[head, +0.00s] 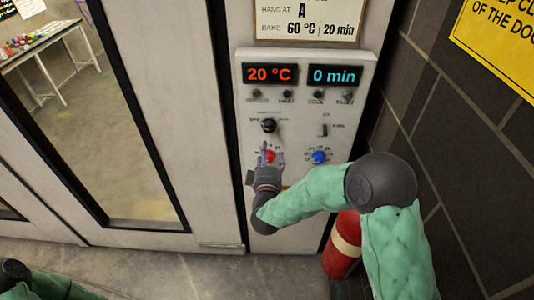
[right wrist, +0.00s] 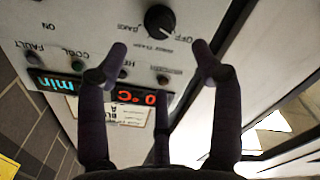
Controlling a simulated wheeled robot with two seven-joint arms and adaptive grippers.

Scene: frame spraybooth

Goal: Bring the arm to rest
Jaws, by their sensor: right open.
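My right arm, in a green sleeve, reaches from the lower right of the head view to the control panel (head: 300,205). Its gripper (head: 267,153) is in front of the red knob (head: 271,156), partly covering it. In the right wrist view the gripper (right wrist: 160,50) is open, its fingers apart with nothing between them. The black knob (right wrist: 160,18) shows beyond the fingertips, apart from them; in the head view it (head: 269,125) is just above the gripper. Whether the gripper touches the red knob cannot be told. Only part of my left arm shows at the lower left; its gripper is out of view.
The displays read 20 °C (head: 270,74) and 0 min (head: 335,75). A blue knob (head: 319,157) sits right of the gripper. A red cylinder (head: 342,245) stands below my right arm, by the dark block wall (head: 465,170). A glazed door (head: 120,150) is left.

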